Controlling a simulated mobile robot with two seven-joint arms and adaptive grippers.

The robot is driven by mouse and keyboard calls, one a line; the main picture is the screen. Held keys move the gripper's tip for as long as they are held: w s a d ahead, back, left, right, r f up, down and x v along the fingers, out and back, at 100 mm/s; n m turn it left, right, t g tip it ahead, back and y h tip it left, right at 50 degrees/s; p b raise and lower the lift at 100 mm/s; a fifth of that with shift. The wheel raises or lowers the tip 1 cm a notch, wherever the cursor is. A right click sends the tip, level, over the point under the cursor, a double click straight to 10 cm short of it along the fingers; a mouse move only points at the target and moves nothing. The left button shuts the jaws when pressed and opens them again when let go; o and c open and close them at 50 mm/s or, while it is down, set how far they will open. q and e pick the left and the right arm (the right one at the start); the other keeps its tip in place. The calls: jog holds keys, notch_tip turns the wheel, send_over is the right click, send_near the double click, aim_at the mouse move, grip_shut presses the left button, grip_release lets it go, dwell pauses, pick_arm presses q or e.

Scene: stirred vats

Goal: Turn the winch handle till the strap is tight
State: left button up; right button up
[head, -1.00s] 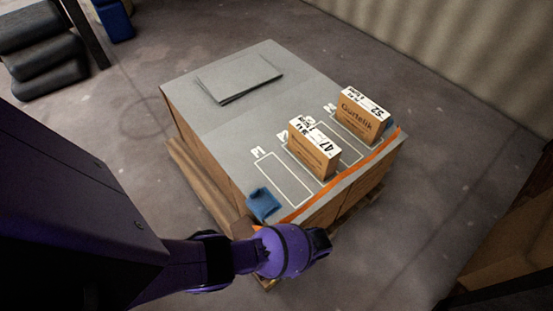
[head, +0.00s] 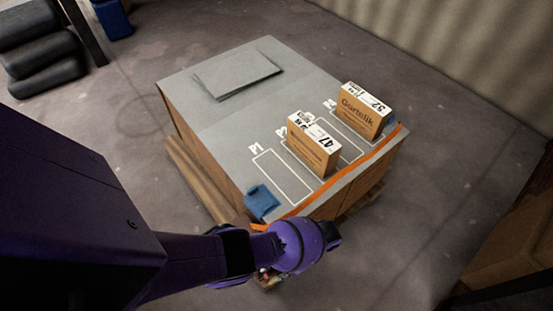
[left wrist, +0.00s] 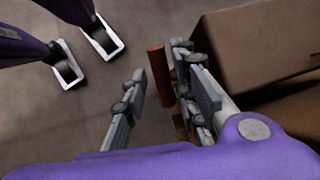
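An orange strap (head: 345,172) runs along the near edge of the grey-topped load. It passes a blue corner piece (head: 262,201) and disappears behind my left wrist. A red cylindrical handle (left wrist: 159,75) stands between the fingers of my left gripper (left wrist: 164,68) in the left wrist view. The fingers are apart, and the handle is closer to the right finger; I cannot tell whether it touches. In the head view my purple left wrist covers most of the gripper and the winch area. My right gripper is in neither view.
Two labelled cartons (head: 313,151) (head: 363,112) stand on the load near the strap. A grey sheet stack (head: 236,74) lies at its back. The load rests on a wooden pallet (head: 193,176). Dark rolls (head: 40,55) lie at the far left. The floor around is mostly clear.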

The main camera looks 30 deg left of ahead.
pick_arm(q)
jog(key=shift+w+r, duration=0.1)
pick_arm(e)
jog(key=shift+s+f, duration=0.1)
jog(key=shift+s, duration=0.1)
pick_arm(q)
jog(key=v, duration=1.2)
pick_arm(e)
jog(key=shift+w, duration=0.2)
pick_arm(q)
jog(key=shift+a, duration=0.1)
